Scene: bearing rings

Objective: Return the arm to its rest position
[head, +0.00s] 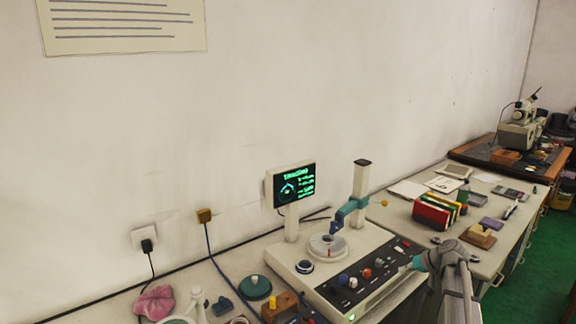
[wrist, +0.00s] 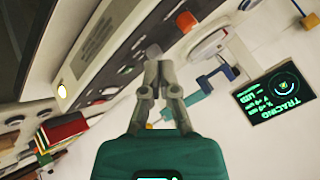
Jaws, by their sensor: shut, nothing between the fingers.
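My gripper (wrist: 158,68) is shut and empty in the wrist view, its two grey fingers together above the control panel of the measuring machine. In the head view my arm (head: 455,268) reaches in from the lower right, and my gripper (head: 412,266) is at the right end of the machine's panel. I cannot tell whether the fingertips touch the panel. The machine (head: 285,270) stands on the bench with a round turntable (head: 327,246), a column with a teal probe arm (head: 349,208), and a lit screen (head: 294,186).
Red and green binders (head: 436,212) stand on the bench behind my arm. A teal round piece (head: 254,287), an orange block (head: 280,306) and a pink cloth (head: 155,302) lie left of the machine. A microscope (head: 522,125) stands on the far table. Green floor (head: 540,258) is clear at right.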

